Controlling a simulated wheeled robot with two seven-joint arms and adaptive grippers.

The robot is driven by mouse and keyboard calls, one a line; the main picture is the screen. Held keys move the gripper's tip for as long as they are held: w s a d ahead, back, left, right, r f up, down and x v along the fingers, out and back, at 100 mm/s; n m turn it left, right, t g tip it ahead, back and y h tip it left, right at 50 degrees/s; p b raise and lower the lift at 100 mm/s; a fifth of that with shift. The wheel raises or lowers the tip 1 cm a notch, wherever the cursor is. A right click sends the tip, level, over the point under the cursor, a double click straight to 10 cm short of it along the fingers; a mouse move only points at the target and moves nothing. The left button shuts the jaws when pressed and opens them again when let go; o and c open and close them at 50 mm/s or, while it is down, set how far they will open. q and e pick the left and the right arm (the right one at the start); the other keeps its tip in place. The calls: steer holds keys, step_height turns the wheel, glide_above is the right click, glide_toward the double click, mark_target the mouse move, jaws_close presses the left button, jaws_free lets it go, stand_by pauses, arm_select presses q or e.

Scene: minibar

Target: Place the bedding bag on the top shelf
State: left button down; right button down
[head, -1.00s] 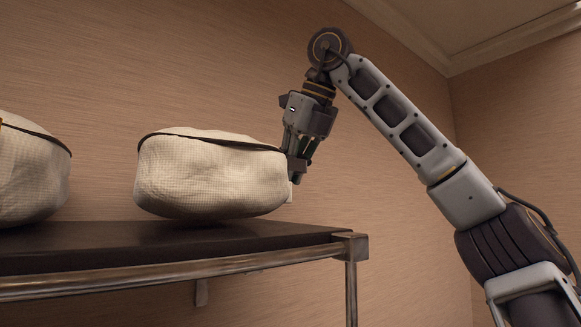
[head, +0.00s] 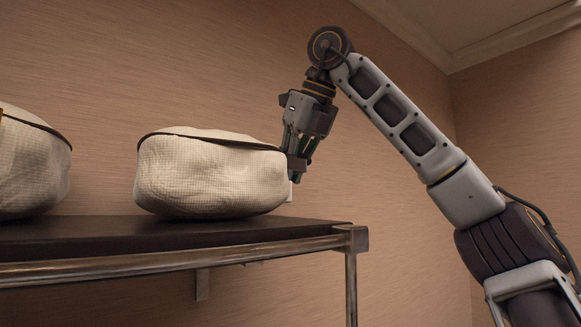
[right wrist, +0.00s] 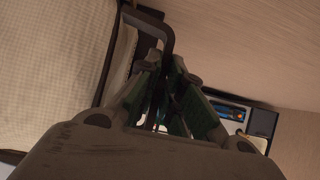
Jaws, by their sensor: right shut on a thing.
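The bedding bag (head: 210,178), cream quilted cloth with a dark trim, is upright at the right end of the dark top shelf (head: 180,235). Its underside is very close to the shelf surface; I cannot tell whether it fully rests there. My right gripper (head: 297,170) is at the bag's right side, shut on its dark handle. In the right wrist view the handle (right wrist: 155,22) runs down between the fingers, and the bag (right wrist: 50,60) fills the left. My left gripper is not in view.
A second similar cream bag (head: 30,170) sits on the same shelf at the left, with a gap between the two. A metal rail (head: 170,264) runs along the shelf's front to a corner post (head: 351,285). A wall (head: 200,70) stands behind.

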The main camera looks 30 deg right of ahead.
steer(key=shift+f, duration=0.1)
steer(key=c, duration=1.5)
jaws_free()
steer(key=shift+v, duration=3.75)
